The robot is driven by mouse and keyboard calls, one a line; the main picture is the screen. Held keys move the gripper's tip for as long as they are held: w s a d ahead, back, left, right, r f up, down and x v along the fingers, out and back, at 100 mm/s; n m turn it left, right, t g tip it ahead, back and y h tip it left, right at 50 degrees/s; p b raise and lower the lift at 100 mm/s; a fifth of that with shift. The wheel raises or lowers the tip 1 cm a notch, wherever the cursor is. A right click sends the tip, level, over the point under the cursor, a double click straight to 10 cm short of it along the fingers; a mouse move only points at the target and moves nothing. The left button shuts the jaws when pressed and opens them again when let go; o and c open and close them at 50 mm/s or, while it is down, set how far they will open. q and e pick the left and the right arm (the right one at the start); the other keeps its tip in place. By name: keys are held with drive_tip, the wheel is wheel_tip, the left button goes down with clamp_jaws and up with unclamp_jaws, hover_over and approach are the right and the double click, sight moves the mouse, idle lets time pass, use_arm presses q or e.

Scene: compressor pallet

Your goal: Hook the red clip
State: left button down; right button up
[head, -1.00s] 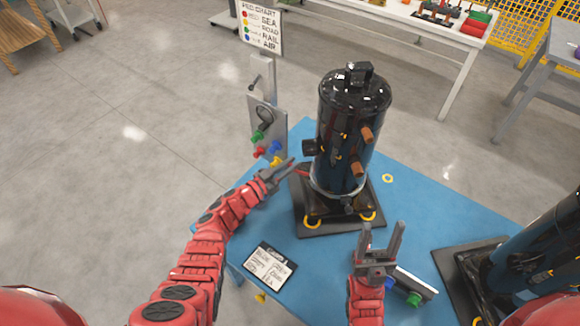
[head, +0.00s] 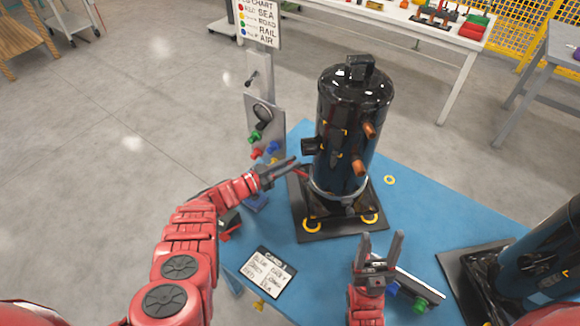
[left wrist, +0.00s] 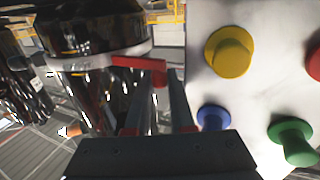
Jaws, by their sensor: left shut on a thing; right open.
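The red clip (left wrist: 142,62) shows in the left wrist view at the pale strap (left wrist: 85,65) around the lower body of the black compressor. My left gripper (left wrist: 158,85) is shut on the clip, whose lower end sits between the fingers. In the head view my left gripper (head: 292,167) points right at the compressor (head: 350,130), with a bit of red just past its fingertips. The picture does not settle whether the clip is hooked. My right gripper (head: 381,240) is open and empty in front of the compressor's black base.
A grey panel (head: 265,115) with coloured knobs stands close to the left gripper; a yellow knob (left wrist: 230,50) is nearest in the wrist view. A card (head: 268,272) lies on the blue pallet (head: 420,205). A second compressor (head: 545,255) stands right.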

use_arm(q)
drive_tip(key=shift+w+g+b, duration=0.1)
drive_tip(key=shift+g+b, duration=0.2)
drive_tip(key=shift+b, duration=0.05)
idle(0.5)
drive_tip(key=c, duration=0.9)
unclamp_jaws()
drive_tip(key=shift+o, duration=0.7)
drive_tip(key=shift+r, duration=0.1)
